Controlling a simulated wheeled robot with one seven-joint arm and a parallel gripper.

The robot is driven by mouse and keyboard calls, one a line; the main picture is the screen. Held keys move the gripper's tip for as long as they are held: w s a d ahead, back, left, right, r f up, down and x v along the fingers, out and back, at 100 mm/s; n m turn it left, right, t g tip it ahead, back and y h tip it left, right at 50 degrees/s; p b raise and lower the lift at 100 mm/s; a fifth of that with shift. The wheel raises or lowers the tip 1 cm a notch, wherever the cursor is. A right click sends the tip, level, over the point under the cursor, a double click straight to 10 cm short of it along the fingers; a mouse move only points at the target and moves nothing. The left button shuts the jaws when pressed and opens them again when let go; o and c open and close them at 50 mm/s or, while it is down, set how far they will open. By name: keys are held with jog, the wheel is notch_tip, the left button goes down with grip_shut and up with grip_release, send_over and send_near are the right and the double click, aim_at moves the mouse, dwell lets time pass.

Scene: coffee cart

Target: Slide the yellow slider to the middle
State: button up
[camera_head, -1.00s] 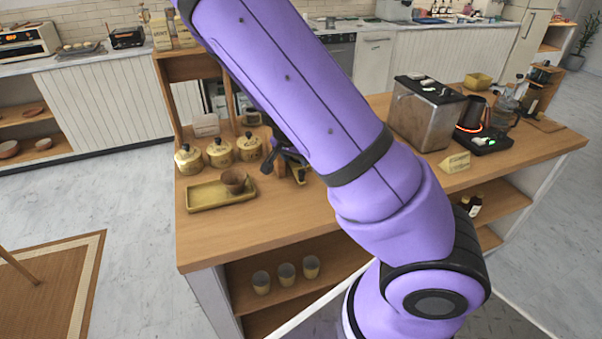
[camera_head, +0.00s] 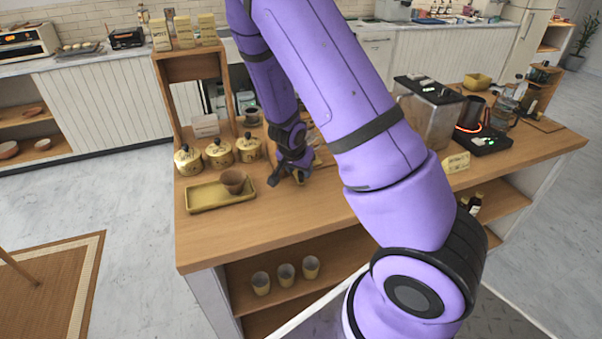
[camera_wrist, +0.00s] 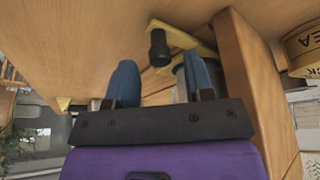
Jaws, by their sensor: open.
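In the wrist view, a flat yellow piece (camera_wrist: 185,36) with a black knob (camera_wrist: 159,50) lies at the wooden surface; it looks like the yellow slider, though I cannot tell where it sits along its travel. My gripper (camera_wrist: 160,60) is open, its two blue fingers spread, with the knob showing between and just beyond the fingertips. I cannot tell if either finger touches it. In the head view my gripper (camera_head: 287,181) is low over the wooden counter (camera_head: 280,220), right of the tray, and hides most of the slider.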

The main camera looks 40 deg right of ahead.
jog(key=shift+x, duration=1.35)
grip_shut()
